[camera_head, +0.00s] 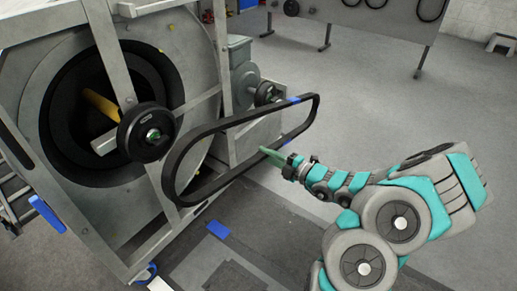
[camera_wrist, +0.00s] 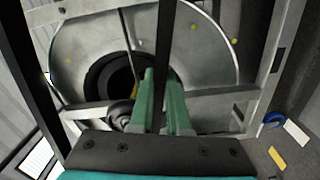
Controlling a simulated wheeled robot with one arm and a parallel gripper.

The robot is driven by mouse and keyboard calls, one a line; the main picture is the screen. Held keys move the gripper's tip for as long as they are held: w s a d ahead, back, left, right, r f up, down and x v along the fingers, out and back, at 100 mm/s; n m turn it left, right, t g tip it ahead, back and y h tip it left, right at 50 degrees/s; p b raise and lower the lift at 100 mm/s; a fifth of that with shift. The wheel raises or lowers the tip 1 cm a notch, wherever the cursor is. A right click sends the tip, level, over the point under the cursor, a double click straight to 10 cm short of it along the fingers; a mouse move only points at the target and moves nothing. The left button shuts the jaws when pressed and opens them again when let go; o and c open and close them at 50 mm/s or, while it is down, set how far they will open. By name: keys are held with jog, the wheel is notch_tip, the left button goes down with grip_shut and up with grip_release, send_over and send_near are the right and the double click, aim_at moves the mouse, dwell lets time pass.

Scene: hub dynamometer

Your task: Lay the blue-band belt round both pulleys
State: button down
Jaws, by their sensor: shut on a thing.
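The black belt (camera_head: 233,121) is a long loop with blue bands (camera_head: 294,100). It hangs tilted in front of the machine, its left end low and its right end high. My gripper (camera_head: 266,151), with green fingers, is shut on the belt's near, lower run. In the wrist view the belt (camera_wrist: 165,45) runs as a dark strip up from between the fingers (camera_wrist: 164,100). The larger pulley (camera_head: 146,132) is above the belt's left end. The smaller pulley (camera_head: 267,93) shows just above the upper run. The belt appears to be around neither pulley.
The grey machine frame (camera_head: 110,62) with its big drum (camera_head: 50,115) stands close behind the belt. A grey-green motor (camera_head: 243,72) sits behind the smaller pulley. A board with hanging belts (camera_head: 372,12) stands at the back. The floor (camera_head: 400,110) to the right is clear.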

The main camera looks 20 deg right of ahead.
jog(key=b+x, duration=0.2)
jog(key=x, duration=1.7)
jog(key=shift+w+a+b, duration=0.25)
jog(key=shift+b, duration=0.1)
dwell(1.7)
jog(key=shift+f+p, duration=0.2)
jog(key=shift+p, duration=0.15)
dwell(0.4)
jog(key=shift+c, duration=2)
grip_release()
